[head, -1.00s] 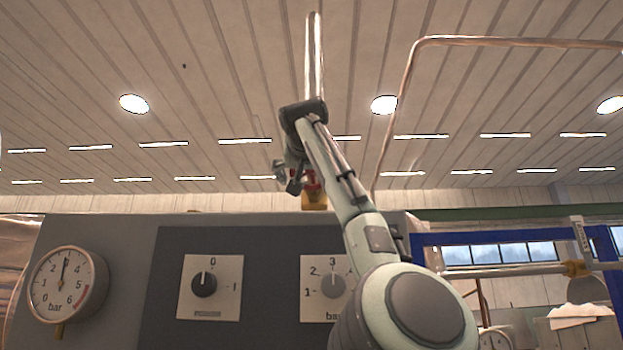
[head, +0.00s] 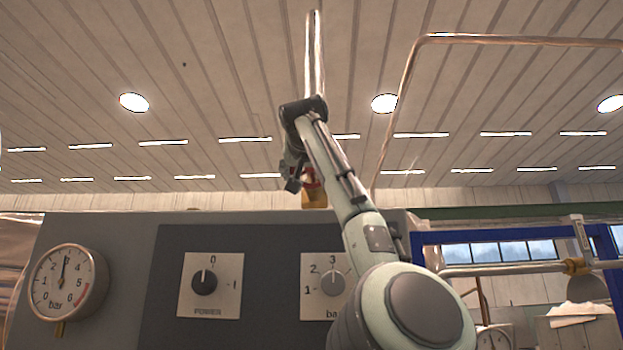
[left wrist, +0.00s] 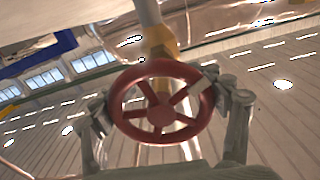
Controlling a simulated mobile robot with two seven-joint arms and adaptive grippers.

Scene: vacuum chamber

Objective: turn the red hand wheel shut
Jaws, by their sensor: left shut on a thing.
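The red hand wheel (left wrist: 162,114) fills the middle of the left wrist view, seen face on with its spokes and hub. It sits on a yellow brass-coloured valve body (left wrist: 158,46) on a pale pipe. My left gripper (left wrist: 162,100) is shut on the wheel, with one finger at the left of the rim and the other at the upper right. In the head view my left gripper (head: 293,178) is at the small visible red part of the wheel (head: 311,181), above the yellow valve body (head: 314,199). My arm hides part of the wheel there. My right gripper is in neither view.
A grey panel with a power knob (head: 204,282), a pressure knob (head: 333,283) and a round bar gauge (head: 63,282) stands below the valve. A shiny vertical pipe (head: 314,50) rises above it. A copper pipe (head: 500,40) bends at the right, above a blue frame (head: 425,238).

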